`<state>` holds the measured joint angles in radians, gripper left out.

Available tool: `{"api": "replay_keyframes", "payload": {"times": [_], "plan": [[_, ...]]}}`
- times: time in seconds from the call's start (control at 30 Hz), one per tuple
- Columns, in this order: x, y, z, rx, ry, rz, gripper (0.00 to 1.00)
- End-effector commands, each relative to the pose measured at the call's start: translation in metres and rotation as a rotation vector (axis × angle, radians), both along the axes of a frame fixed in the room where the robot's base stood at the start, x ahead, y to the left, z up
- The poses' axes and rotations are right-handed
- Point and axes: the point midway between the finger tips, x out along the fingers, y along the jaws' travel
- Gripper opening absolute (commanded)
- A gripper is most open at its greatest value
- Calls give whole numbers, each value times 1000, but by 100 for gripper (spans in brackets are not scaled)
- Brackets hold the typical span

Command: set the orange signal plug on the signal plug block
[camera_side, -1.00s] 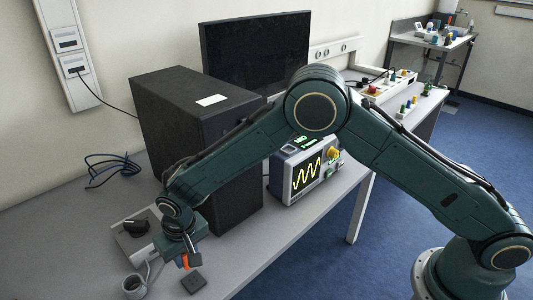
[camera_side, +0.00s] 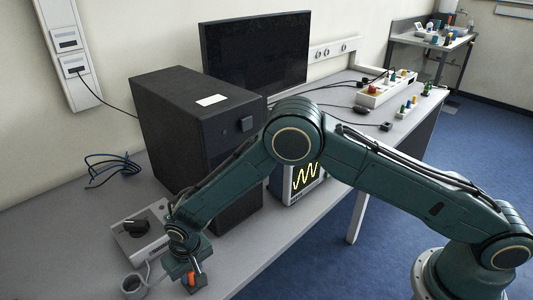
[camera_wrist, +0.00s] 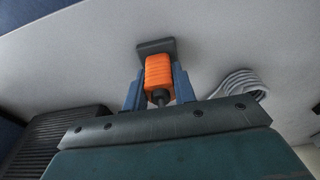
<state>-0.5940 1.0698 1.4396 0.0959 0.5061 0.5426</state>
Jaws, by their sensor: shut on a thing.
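The orange signal plug (camera_wrist: 159,78) is held between the two blue fingers of my gripper (camera_wrist: 159,72). It also shows as a small orange spot in the side view (camera_side: 194,279), low at my gripper (camera_side: 192,280). The signal plug block (camera_wrist: 154,46), a small dark grey square, lies just beyond the plug's far end in the wrist view. In the side view my gripper is over the block and mostly hides it. I cannot tell whether plug and block touch.
A grey box with a black knob (camera_side: 139,231) stands behind my gripper. A tall black cabinet (camera_side: 185,125) and an oscilloscope (camera_side: 302,180) stand farther back. The table's front edge is near, on the right.

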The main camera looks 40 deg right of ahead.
Motion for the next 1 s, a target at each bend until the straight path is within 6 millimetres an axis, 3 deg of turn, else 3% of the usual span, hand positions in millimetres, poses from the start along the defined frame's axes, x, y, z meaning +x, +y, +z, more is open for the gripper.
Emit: {"api": "replay_keyframes", "payload": {"times": [0.37, 0.4, 0.5, 1.0], "plan": [[0, 0, -2, 1, -1, 0, 0], [0, 0, -2, 1, -1, 0, 32], [0, 0, -2, 1, -1, 0, 48], [0, 0, 6, 1, -1, 0, 48]]}}
